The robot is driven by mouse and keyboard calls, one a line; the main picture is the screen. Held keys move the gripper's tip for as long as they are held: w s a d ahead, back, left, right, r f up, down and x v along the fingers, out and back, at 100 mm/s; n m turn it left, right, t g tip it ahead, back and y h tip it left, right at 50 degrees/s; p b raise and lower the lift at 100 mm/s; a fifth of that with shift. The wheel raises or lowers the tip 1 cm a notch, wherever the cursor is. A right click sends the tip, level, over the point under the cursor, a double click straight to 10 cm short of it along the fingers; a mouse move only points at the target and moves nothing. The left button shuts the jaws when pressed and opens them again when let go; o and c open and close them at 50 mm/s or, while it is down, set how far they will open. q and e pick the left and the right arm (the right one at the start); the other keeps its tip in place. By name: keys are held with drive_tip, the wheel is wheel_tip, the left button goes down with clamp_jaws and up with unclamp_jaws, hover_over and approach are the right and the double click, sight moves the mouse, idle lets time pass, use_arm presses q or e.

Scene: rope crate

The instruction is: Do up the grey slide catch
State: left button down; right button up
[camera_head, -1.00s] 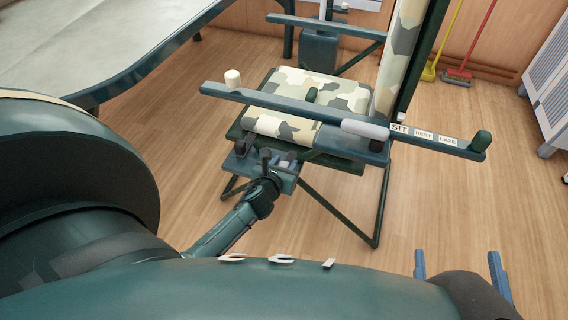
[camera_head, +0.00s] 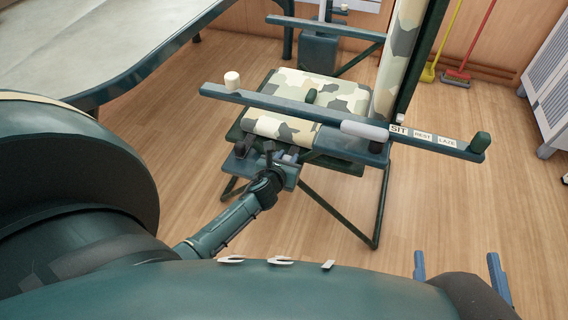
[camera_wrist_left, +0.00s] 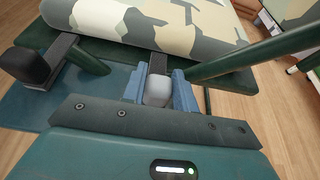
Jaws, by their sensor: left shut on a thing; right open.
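The grey slide catch (camera_wrist_left: 158,90) shows in the left wrist view as a pale grey rounded knob at the end of a dark strip. My left gripper (camera_wrist_left: 159,88) is shut on it, with one blue finger on each side. In the head view, my left gripper (camera_head: 280,160) is at a small blue-grey plate (camera_head: 238,166) below the front of the camouflage seat. The fingers largely hide the catch there. My right gripper (camera_head: 457,268) is open and empty over the floor at the bottom right.
A black knob (camera_wrist_left: 32,64) stands left of the catch. Above the seat (camera_head: 335,92) runs an armrest bar (camera_head: 275,102) with a pale grey sleeve (camera_head: 365,129) beside the label SIT. A large table (camera_head: 90,45) is at the upper left.

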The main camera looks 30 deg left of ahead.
use_arm(q)
drive_tip(key=shift+w+a, duration=0.1)
drive_tip(key=shift+w, duration=0.2)
drive_tip(key=shift+r, duration=0.1)
drive_tip(key=c, duration=1.1)
unclamp_jaws()
